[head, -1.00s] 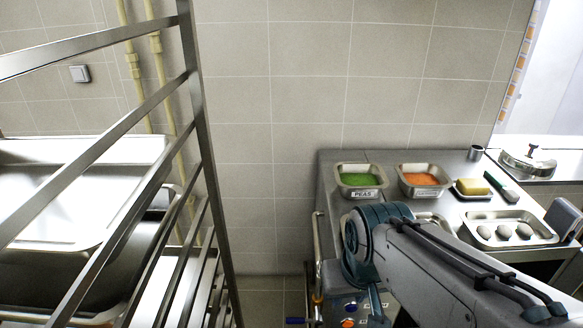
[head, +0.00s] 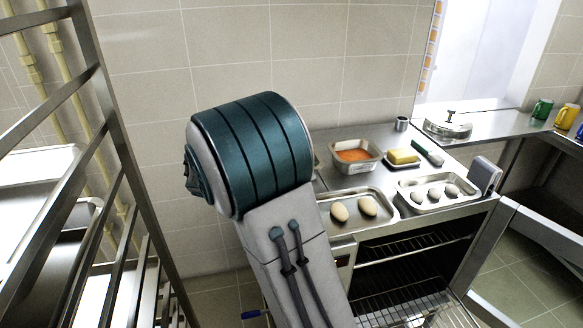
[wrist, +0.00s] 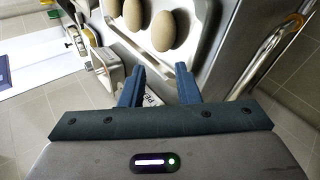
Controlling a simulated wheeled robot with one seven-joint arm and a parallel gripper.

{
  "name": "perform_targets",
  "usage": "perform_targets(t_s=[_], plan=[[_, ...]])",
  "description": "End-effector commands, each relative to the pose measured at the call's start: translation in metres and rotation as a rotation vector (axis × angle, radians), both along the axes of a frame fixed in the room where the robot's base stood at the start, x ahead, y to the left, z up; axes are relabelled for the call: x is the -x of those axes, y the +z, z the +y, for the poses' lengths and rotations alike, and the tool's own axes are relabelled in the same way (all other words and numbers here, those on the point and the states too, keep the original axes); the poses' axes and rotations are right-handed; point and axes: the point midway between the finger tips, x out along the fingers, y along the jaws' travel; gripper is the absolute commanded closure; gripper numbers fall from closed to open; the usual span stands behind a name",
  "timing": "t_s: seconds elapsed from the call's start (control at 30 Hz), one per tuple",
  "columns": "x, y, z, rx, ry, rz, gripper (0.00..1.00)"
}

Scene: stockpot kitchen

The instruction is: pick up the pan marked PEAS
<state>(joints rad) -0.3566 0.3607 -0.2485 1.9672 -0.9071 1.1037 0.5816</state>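In the head view my raised arm covers the place where the pan marked PEAS stood; only a thin metal corner, probably that pan's (head: 317,162), shows beside the arm. In the wrist view a white label (wrist: 152,98) with the letters "PE" partly shows between my fingers; no green peas are visible there. My gripper (wrist: 162,72) is open, its two blue fingers apart with nothing clearly held. I cannot tell whether the fingers touch the pan.
A pan of orange food (head: 357,168), a yellow block (head: 403,156) on a dish, and trays with two (head: 385,222) and several (head: 463,203) potato-like items crowd the counter. An oven (head: 410,262) stands open below. A metal rack (head: 112,130) is at left.

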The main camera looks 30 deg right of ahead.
Motion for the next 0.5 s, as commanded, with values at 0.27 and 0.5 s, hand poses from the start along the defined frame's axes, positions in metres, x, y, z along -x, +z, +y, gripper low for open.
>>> perform_targets(t_s=[0.27, 0.5], plan=[[-0.098, -0.026, 0.019, 0.395, 0.159, -0.072, 0.71], [-0.153, -0.041, 0.053, 0.618, 0.311, -0.166, 0.71]])
